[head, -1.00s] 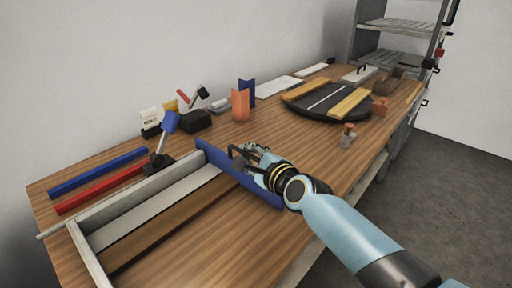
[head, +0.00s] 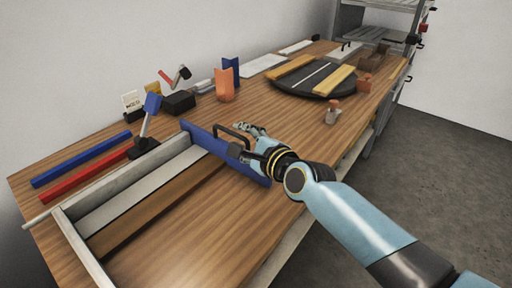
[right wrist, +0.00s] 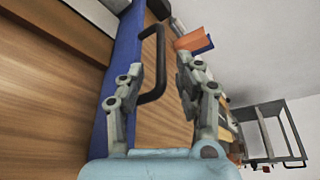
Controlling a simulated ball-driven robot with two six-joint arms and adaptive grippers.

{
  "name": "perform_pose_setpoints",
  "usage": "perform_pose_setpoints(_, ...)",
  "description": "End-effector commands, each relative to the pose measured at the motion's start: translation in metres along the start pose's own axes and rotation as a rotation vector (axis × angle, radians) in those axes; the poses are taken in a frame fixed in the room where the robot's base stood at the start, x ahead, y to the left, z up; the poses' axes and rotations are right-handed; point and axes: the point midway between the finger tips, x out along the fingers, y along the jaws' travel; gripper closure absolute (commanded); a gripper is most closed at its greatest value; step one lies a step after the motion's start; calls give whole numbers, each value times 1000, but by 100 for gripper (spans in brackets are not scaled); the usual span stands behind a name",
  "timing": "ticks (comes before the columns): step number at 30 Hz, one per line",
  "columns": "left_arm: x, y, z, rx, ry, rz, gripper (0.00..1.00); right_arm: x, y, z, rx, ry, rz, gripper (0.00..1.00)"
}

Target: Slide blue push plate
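The blue push plate (head: 222,150) stands upright across the far end of the tray frame on the wooden table. A black bar handle (head: 232,132) sticks out from its right face. My right gripper (head: 246,140) is at that handle, on the right side of the plate. In the right wrist view my right gripper (right wrist: 155,82) has its fingers spread apart, with the black handle (right wrist: 158,62) in the gap and space beside it. The blue plate (right wrist: 122,65) runs along the left finger there. My left gripper is not in view.
A light frame (head: 125,178) with a grey strip lies left of the plate. Blue and red bars (head: 82,158) lie at the back left. An orange block (head: 225,88), a black turntable (head: 300,85) and a small bottle (head: 332,112) stand farther off.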

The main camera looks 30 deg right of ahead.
Motion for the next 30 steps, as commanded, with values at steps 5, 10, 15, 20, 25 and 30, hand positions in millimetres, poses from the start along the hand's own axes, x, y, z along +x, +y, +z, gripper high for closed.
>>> perform_pose_setpoints(5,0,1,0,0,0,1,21,-42,2,-1,-2,1,3,66)
perform_pose_setpoints(10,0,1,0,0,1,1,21,-70,1,0,0,1,3,66)
perform_pose_setpoints(15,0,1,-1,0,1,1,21,-81,1,0,0,0,2,66)
perform_pose_setpoints(20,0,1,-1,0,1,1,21,-82,1,0,0,0,2,66)
perform_pose_setpoints(25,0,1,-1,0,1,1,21,-81,1,0,0,0,2,66)
perform_pose_setpoints(30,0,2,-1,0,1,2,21,-81,1,0,-3,0,4,66)
